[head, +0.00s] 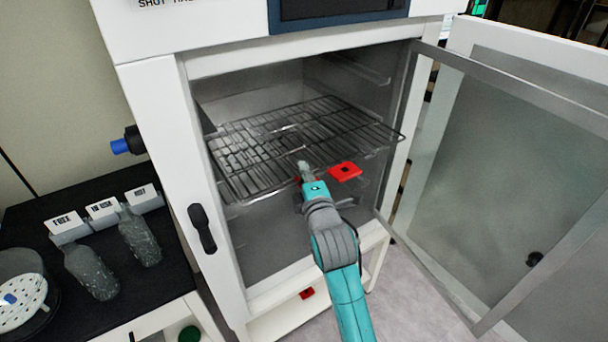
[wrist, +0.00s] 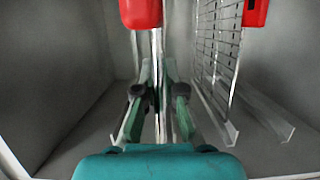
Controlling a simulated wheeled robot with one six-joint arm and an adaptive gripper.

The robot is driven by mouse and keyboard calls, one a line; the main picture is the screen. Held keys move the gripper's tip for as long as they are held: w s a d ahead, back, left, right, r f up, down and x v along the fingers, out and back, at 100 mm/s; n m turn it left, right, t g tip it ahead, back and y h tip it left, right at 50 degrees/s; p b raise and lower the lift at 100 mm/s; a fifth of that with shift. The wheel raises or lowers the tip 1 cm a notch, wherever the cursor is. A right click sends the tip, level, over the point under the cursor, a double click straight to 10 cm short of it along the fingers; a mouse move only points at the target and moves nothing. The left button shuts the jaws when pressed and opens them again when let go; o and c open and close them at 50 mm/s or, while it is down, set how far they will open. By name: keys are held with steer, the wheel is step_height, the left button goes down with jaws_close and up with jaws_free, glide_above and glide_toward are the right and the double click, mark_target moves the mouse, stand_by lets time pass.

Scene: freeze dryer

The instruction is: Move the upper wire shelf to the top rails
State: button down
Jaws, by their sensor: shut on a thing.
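The upper wire shelf (head: 245,150) is a dark metal grid inside the open freeze dryer chamber. Its right front corner reaches out past the chamber opening. My gripper (head: 304,168) is at the shelf's front edge, near its middle. In the wrist view my gripper (wrist: 160,80) is shut on the shelf, seen nearly edge-on as a thin bar (wrist: 159,110) between the fingers. A second wire grid (wrist: 215,50) shows to the right in that view, apart from the fingers. The top rails (head: 360,68) show faintly on the chamber's right wall, above the shelf.
A red tag (head: 345,171) lies right of my gripper. Red pieces also show at the wrist view's top (wrist: 140,12). The glass door (head: 500,190) stands open at right. A black bench (head: 60,200) with bottles is at left. The chamber above the shelf looks clear.

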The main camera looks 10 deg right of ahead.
steer(key=shift+s+r, duration=0.1)
steer(key=shift+r, duration=0.1)
steer(key=s+d, duration=0.3)
steer(key=s, duration=0.6)
steer(key=s+d, duration=0.3)
steer(key=s, duration=0.7)
stand_by(1.4)
steer(key=shift+d, duration=0.1)
